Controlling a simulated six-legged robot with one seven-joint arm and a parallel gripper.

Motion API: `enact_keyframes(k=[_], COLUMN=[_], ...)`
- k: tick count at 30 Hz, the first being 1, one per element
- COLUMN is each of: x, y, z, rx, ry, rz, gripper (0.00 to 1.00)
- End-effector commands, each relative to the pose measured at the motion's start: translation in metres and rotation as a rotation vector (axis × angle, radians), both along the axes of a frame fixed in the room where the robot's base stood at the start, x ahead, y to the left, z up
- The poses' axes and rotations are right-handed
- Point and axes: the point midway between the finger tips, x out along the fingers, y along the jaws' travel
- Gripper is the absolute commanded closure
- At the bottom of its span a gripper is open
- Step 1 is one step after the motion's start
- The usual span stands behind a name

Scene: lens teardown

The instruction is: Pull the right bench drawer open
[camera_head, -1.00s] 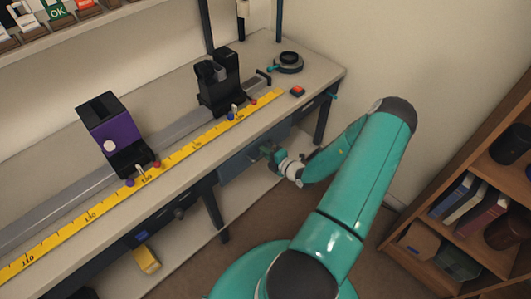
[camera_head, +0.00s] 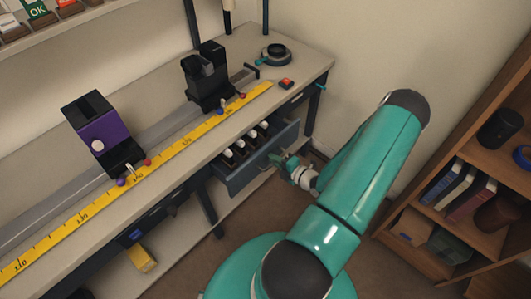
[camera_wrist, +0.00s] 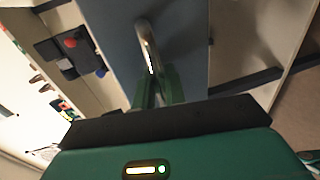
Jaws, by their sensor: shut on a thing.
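The right bench drawer (camera_head: 262,163) stands partly open under the right part of the bench in the head view. Several white-topped dark items (camera_head: 240,143) sit in a row inside it. My gripper (camera_head: 283,160) is at the drawer's front. In the wrist view my gripper (camera_wrist: 152,92) is shut on the bar-shaped metal handle (camera_wrist: 147,45), which stands out from the blue-grey drawer front (camera_wrist: 185,50). The handle is mostly hidden by my gripper in the head view.
The bench top (camera_head: 150,75) carries a yellow ruler (camera_head: 165,150), a purple device (camera_head: 100,132), a black device (camera_head: 207,78) and a round dark part (camera_head: 276,54). A wooden shelf (camera_head: 470,205) with books stands at right. Brown floor lies between.

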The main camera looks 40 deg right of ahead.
Motion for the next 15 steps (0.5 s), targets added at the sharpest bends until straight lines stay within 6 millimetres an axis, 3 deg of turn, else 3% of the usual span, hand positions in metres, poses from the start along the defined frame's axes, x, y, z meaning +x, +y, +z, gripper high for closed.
enact_keyframes(k=[9, 15], x=[-0.061, -0.091], y=[-0.003, -0.004], z=[0.001, 0.001], rx=[-0.003, -0.003], ry=[0.0, -0.001], rz=[-0.004, -0.003], gripper=[1.0, 1.0])
